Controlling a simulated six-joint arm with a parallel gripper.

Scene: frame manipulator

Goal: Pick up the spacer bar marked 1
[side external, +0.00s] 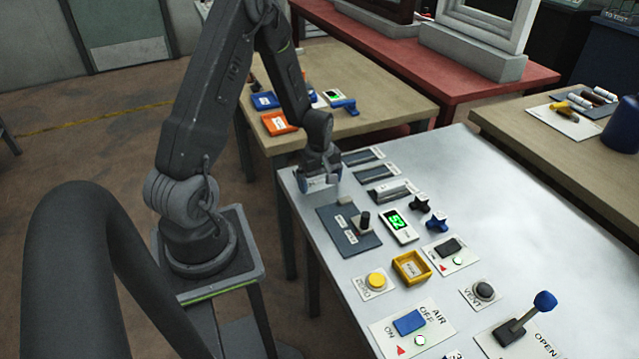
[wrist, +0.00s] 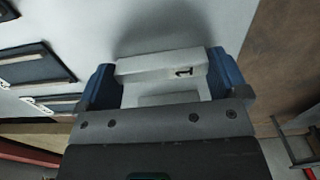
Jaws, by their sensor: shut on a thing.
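The spacer bar marked 1 (wrist: 160,68) is a pale grey-white bar with a black "1" on its face. It lies between the two blue fingers of my gripper (wrist: 163,80) in the wrist view, one finger against each end. In the side view my gripper (side external: 318,182) is over the far left corner of the metal table, with the pale bar (side external: 317,184) between its fingers. A soft shadow lies beside the bar on the table. I cannot tell for sure how far the bar is above the surface.
The metal table (side external: 500,210) carries dark slotted plates (side external: 362,156), a dark panel (side external: 340,212) with a knob, a green display (side external: 397,225), a yellow tray (side external: 411,267) and several controls. A wooden table (side external: 385,95) with orange and blue items stands behind.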

